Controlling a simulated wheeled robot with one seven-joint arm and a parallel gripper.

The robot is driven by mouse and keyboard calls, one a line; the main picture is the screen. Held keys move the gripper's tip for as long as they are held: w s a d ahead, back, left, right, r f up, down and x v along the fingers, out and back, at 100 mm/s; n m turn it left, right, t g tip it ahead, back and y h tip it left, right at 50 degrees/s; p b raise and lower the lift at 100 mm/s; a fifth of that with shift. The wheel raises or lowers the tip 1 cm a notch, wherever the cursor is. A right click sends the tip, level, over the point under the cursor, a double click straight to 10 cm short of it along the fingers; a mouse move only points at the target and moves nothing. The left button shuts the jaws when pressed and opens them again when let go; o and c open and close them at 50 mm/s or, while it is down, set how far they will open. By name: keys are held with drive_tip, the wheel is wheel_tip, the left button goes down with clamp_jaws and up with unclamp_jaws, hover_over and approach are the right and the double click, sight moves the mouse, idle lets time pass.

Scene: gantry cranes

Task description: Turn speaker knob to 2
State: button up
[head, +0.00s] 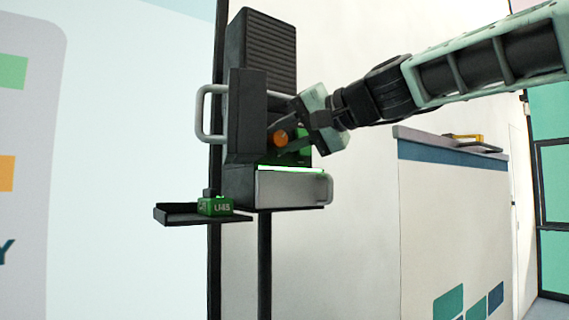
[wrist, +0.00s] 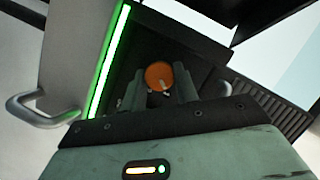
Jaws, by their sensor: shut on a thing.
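The orange round knob (head: 280,138) is on the front of a tall dark grey device (head: 245,120). In the wrist view, the knob (wrist: 157,74) shows a short white mark at its lower edge. My gripper (wrist: 158,85) is shut on the knob, with one finger on each side of it. In the head view, my gripper (head: 288,134) reaches in from the right and partly covers the device's front. I cannot read any numbers around the knob.
A glowing green strip (head: 290,169) runs below the knob. A silver handle (head: 203,112) sticks out at the left. A small green box (head: 215,206) sits on a dark shelf (head: 175,215). A white counter (head: 450,210) stands at the right.

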drive_tip(key=m+y+b, duration=0.1)
drive_tip(key=m+b, duration=0.1)
drive_tip(key=b, duration=0.2)
drive_tip(key=f+m+y+b, duration=0.1)
drive_tip(key=m+b, duration=0.2)
drive_tip(key=shift+d+b, duration=0.1)
drive_tip(key=shift+b, duration=0.3)
drive_tip(key=m+t+y+b, duration=0.1)
drive_tip(key=m+b, duration=0.2)
drive_tip(key=shift+m+t+y+b, duration=0.5)
drive_tip(key=shift+m+b, duration=0.8)
drive_tip(key=shift+m, duration=0.3)
drive_tip(key=shift+r, duration=0.1)
drive_tip(key=o, duration=1)
drive_tip(key=b+v, duration=0.6)
drive_tip(key=v, duration=1.1)
drive_tip(key=shift+s+d, duration=0.1)
drive_tip(key=shift+d, duration=0.05)
